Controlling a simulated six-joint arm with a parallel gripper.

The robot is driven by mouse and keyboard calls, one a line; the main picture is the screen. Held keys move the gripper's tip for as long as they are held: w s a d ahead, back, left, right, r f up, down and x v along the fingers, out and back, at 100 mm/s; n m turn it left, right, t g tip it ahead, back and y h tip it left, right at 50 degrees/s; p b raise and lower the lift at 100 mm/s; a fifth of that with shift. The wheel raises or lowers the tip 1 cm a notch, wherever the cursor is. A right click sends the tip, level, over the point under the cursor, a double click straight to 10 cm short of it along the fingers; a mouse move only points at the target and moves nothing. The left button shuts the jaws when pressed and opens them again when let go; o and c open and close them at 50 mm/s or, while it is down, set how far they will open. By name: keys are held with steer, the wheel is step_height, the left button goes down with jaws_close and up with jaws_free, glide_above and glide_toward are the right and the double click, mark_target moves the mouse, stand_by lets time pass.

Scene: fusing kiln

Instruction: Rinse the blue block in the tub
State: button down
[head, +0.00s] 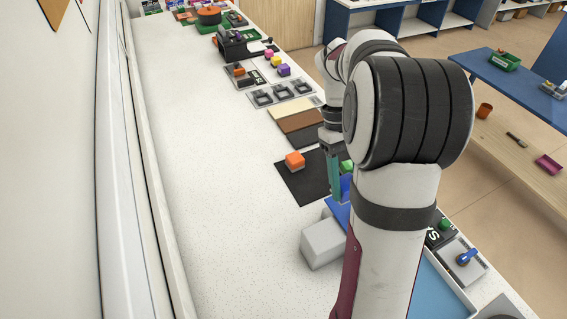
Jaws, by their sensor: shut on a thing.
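My gripper (336,192), with teal fingers, points down near the front end of the counter and is largely hidden behind my arm. It is shut on the blue block (346,184), of which only a small part shows beside the fingers. The tub (337,211) shows as a blue rim just below the fingers, and its light-blue inside shows at the lower right of my arm. My arm covers most of the tub. I cannot tell whether the block touches the tub or any water.
An orange block (295,160) sits on a black mat (292,186), with a green block (347,165) partly hidden by my arm. A pale grey box (323,244) stands left of the tub. Brown and dark boards (300,121) lie beyond. The counter's left side is clear.

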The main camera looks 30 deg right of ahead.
steer(key=s+d+f, duration=0.1)
steer(key=s+d, duration=0.1)
steer(key=s, duration=0.1)
steer(key=s+d+f, duration=0.1)
steer(key=s+d, duration=0.1)
steer(key=s, duration=0.1)
steer(key=s+d+f, duration=0.2)
steer(key=s+d, duration=0.1)
steer(key=shift+s+f, duration=0.1)
glide_above(420, 308)
steer(key=w, duration=0.2)
step_height(420, 308, down, 5)
step_height(420, 308, down, 10)
steer(key=shift+s+f, duration=0.1)
steer(key=shift+f, duration=0.1)
stand_by(1.1)
step_height(420, 308, up, 8)
steer(key=shift+f, duration=0.2)
stand_by(0.3)
stand_by(0.5)
